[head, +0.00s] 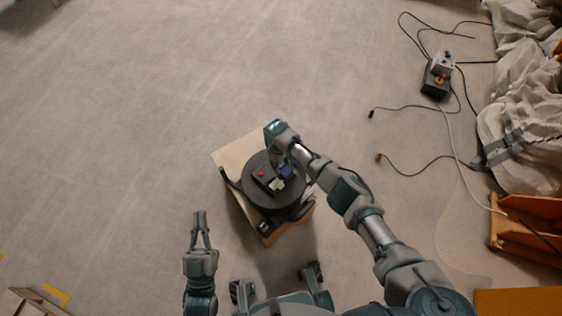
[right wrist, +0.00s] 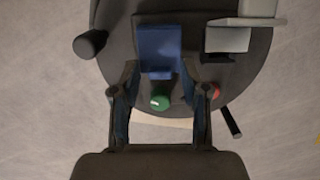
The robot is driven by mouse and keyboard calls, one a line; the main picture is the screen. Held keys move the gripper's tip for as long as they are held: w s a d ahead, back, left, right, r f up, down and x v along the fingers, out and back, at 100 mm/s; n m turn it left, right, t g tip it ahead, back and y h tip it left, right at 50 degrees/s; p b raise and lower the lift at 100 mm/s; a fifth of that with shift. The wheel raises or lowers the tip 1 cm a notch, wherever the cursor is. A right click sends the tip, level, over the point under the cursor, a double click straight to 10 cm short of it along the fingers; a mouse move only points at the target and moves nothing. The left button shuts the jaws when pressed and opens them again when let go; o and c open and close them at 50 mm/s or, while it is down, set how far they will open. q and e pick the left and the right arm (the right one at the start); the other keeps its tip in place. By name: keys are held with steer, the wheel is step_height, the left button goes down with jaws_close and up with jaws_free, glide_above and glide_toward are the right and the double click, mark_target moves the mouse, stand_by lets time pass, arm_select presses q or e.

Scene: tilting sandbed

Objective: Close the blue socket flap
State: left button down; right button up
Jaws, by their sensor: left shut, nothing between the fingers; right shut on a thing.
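The blue socket flap (right wrist: 159,42) is at the middle of the right wrist view, on a dark round turntable (right wrist: 245,75). In the head view the flap (head: 286,172) shows as a small blue patch near the light grey part. My right gripper (right wrist: 160,72) has a finger on each side of the flap's near part and is shut on it. In the head view this gripper (head: 281,164) is partly hidden by its own wrist. My left gripper (head: 200,213) is shut and empty, well left of the turntable above the floor.
A green knob (right wrist: 160,101) and a red button (right wrist: 214,91) lie close to my right fingers. A light grey block (right wrist: 228,38) stands right of the flap. The turntable sits on a wooden box (head: 232,152). Cables and a control box (head: 436,83) lie far right.

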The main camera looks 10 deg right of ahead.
steer(key=shift+w+a+f+g+b, duration=0.15)
steer(key=shift+f+g+b, duration=0.15)
steer(key=shift+b, duration=0.35)
arm_select(q)
steer(key=shift+s+a+r+n+t, duration=0.2)
steer(key=shift+s+r+t, duration=0.7)
steer(key=shift+t, duration=0.15)
steer(key=shift+s+a+r+n+t, duration=0.15)
steer(key=shift+s+r+n+t, duration=0.05)
steer(key=shift+s+r+t, duration=0.75)
arm_select(e)
steer(key=shift+r, duration=0.15)
arm_select(q)
steer(key=shift+w+f, duration=0.1)
steer(key=shift+w, duration=0.15)
arm_select(e)
steer(key=o, duration=0.8)
steer(key=shift+w, duration=0.1)
steer(key=shift+c, duration=0.2)
arm_select(q)
steer(key=shift+w, duration=0.15)
arm_select(e)
steer(key=shift+r, duration=0.25)
step_height(320, 180, up, 11)
steer(key=w+a, duration=0.1)
steer(key=w, duration=0.1)
steer(key=shift+w+a, duration=0.15)
steer(key=shift+a, duration=0.1)
